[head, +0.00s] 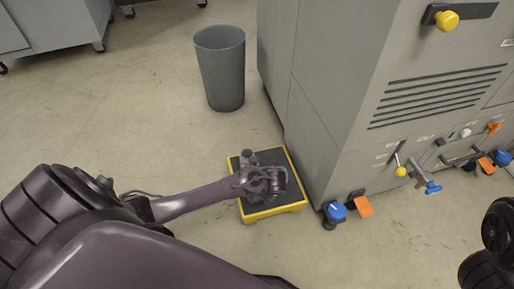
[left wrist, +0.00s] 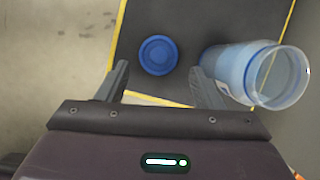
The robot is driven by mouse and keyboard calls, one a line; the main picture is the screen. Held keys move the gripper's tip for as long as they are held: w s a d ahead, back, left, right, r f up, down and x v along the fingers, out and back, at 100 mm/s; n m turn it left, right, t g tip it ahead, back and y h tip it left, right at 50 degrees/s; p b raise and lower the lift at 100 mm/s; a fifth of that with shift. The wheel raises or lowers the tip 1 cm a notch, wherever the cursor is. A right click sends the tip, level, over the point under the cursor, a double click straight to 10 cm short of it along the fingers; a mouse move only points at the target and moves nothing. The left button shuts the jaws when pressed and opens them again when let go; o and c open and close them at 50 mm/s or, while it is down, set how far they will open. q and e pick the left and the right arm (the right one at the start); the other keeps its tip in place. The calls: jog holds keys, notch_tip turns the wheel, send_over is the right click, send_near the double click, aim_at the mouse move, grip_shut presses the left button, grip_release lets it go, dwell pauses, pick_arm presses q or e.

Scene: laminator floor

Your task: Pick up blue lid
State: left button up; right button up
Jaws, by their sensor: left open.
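The blue lid (left wrist: 158,54), round and flat, lies on the black top of a yellow-edged platform (head: 275,211) in the left wrist view. A translucent blue container (left wrist: 240,70) with an open-looking rim is just right of the lid, by my right-hand finger. My left gripper (left wrist: 158,70) is open above the platform, its fingers to either side of the lid in the picture and nothing between them held. In the head view my left gripper (head: 264,182) covers the middle of the platform and I cannot make out the lid there. My right gripper does not show.
The grey machine (head: 325,85) stands right beside the platform, with a blue-topped foot (head: 335,211) and an orange tab (head: 364,206) low on its corner. A grey bin (head: 222,75) stands behind. Floor left of the platform is clear.

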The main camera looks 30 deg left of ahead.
pick_arm(q)
jog(key=b+x, duration=0.2)
jog(key=x, duration=0.2)
jog(key=c, duration=0.7)
jog(key=shift+r, duration=0.1)
